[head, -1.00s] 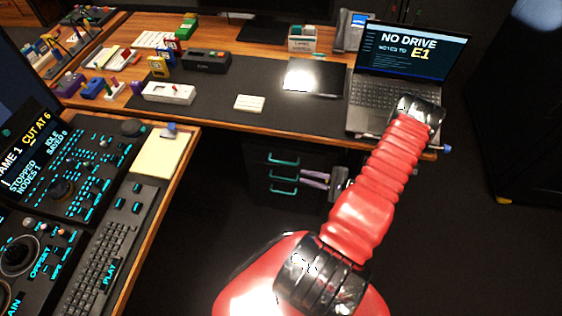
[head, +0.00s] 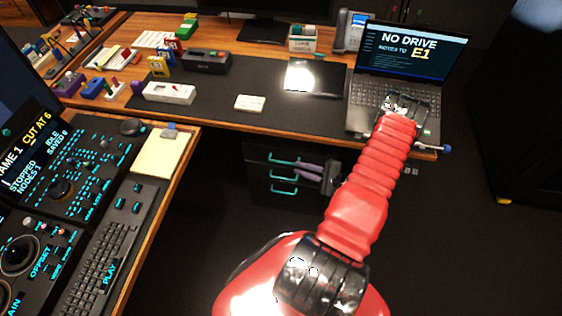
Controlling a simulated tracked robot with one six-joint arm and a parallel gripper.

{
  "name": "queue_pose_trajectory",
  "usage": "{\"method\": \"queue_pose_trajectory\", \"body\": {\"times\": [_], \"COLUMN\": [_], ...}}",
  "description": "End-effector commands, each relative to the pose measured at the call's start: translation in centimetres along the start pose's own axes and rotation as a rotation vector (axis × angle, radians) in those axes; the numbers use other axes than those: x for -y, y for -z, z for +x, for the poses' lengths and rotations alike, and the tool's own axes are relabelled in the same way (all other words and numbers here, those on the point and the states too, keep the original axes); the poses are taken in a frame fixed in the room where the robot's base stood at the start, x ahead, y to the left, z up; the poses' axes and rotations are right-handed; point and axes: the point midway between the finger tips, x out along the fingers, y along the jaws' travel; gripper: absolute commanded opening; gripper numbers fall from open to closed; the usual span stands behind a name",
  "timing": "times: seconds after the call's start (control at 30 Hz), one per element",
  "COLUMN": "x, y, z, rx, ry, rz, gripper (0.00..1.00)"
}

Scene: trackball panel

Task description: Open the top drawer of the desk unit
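The dark desk unit (head: 262,192) stands under the wooden desk and has a column of drawers with teal bar handles. The top drawer's handle (head: 283,160) is uppermost, and the drawer looks shut. The middle handle (head: 283,178) and bottom handle (head: 283,190) are below it. My gripper (head: 299,167) reaches in from the right, its purple-grey fingers pointing left at about the top handle's height. The two fingers look slightly apart with nothing seen between them. The fingertips are near the right end of the top handle; whether they touch it I cannot tell.
The desk's front edge (head: 225,129) overhangs the drawers. A laptop (head: 395,80) stands at the desk's right end, behind my red arm. A console (head: 110,205) with a keyboard and notepad (head: 163,155) is at left. The dark floor in front of the drawers looks clear.

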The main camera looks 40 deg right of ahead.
Motion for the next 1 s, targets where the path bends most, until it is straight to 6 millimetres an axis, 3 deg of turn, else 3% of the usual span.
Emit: {"method": "queue_pose_trajectory", "body": {"times": [0.6, 0.8, 1.0], "x": [0.0, 0.0, 0.0], "y": [0.0, 0.0, 0.0], "z": [8.8, 10.1, 10.3], "rx": [0.001, 0.000, -0.001], "ry": [-0.001, 0.000, 0.000], "rz": [-0.001, -0.001, 0.000], "gripper": [0.17, 0.17, 0.17]}}
